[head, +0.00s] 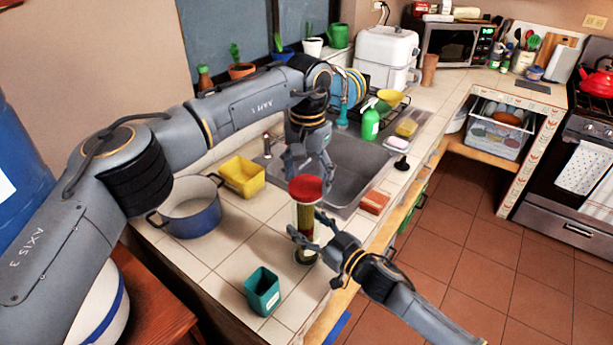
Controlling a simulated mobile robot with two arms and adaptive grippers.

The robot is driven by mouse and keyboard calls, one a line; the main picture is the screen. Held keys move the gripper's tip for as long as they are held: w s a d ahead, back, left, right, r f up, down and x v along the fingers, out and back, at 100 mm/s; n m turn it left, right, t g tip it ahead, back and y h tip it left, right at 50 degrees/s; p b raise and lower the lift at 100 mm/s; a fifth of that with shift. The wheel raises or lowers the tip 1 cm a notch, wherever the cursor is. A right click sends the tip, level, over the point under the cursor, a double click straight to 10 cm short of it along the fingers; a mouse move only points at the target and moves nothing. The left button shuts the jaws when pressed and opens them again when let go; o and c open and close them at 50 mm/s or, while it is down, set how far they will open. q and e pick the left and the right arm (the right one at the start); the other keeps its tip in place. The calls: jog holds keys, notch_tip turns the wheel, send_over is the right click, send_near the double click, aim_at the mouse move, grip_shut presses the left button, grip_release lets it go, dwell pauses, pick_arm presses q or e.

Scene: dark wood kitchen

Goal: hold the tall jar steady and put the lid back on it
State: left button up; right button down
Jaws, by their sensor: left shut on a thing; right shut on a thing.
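The tall jar (304,218) stands upright on the tiled counter in front of the sink, with greenish-yellow contents showing through its clear wall. The red lid (305,189) is at the jar's mouth; I cannot tell whether it is seated or just above the rim. My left gripper (308,174) comes down from above and is shut on the lid. My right gripper (309,233) reaches in from the lower right and is shut around the jar's middle, hiding part of it.
A blue pot (190,222) and a yellow container (243,175) stand left of the jar. A teal square container (262,296) is in front of it. The sink (352,165) is behind, with a reddish sponge-like block (375,202) at right. The counter's front edge is close.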

pick_arm(q)
jog(key=shift+r, duration=0.1)
jog(key=o, duration=0.8)
jog(key=shift+r, duration=2.2)
jog(key=shift+c, duration=0.4)
